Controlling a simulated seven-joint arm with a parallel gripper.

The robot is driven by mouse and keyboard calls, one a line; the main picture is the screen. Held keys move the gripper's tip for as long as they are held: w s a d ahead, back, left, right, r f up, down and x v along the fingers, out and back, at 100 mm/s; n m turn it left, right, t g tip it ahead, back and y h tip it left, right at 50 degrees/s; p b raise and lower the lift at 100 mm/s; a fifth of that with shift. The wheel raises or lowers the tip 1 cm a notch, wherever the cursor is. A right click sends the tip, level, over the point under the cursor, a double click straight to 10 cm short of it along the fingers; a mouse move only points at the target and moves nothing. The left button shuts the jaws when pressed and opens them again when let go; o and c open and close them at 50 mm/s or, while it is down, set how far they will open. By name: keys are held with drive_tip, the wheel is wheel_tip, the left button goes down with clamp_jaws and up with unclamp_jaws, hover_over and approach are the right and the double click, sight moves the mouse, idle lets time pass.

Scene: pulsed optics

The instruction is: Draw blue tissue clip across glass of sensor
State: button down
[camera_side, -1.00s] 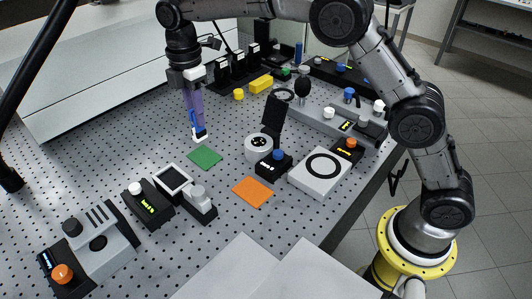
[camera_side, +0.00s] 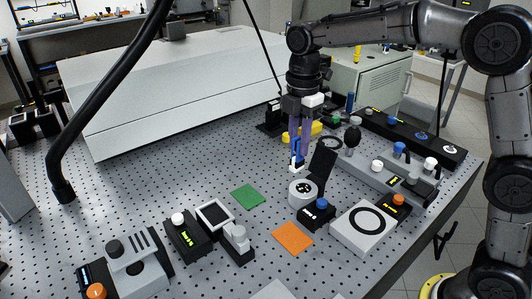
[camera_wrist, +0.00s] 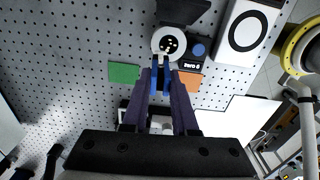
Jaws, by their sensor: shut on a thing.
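My gripper (camera_side: 298,142), with its long purple fingers pointing down, is shut on a blue tissue clip (camera_side: 298,153) with a white tip (camera_side: 296,168). A round pale housing (camera_side: 302,195) with a dark, white-dotted face, apparently the sensor, stands just below the tip. In the wrist view, my gripper (camera_wrist: 160,80) holds the blue clip (camera_wrist: 160,68), and the tip overlaps the near edge of the round sensor (camera_wrist: 158,37). I cannot tell whether the tip touches the face.
A black box with a blue knob (camera_side: 319,214) adjoins the sensor. A green square (camera_side: 247,197) and an orange square (camera_side: 293,237) lie flat nearby. A white box with a black ring (camera_side: 363,228) stands to the right. The perforated board is clear left of the green square.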

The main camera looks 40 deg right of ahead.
wheel_tip(320, 180, up, 2)
drive_tip(key=s+d, duration=0.2)
drive_tip(key=d, duration=0.1)
approach(300, 190)
drive_tip(key=shift+d+f+m, duration=0.15)
drive_tip(key=shift+d+f, duration=0.25)
drive_tip(key=shift+d, duration=0.25)
drive_tip(key=shift+d+f+m, duration=0.15)
drive_tip(key=shift+d+f, duration=0.2)
drive_tip(key=shift+d, duration=0.25)
drive_tip(key=shift+f, duration=0.3)
idle(1.2)
drive_tip(key=shift+a, duration=1.3)
idle(1.5)
drive_tip(key=shift+r, duration=0.1)
wheel_tip(300, 190, up, 7)
idle(0.7)
idle(0.3)
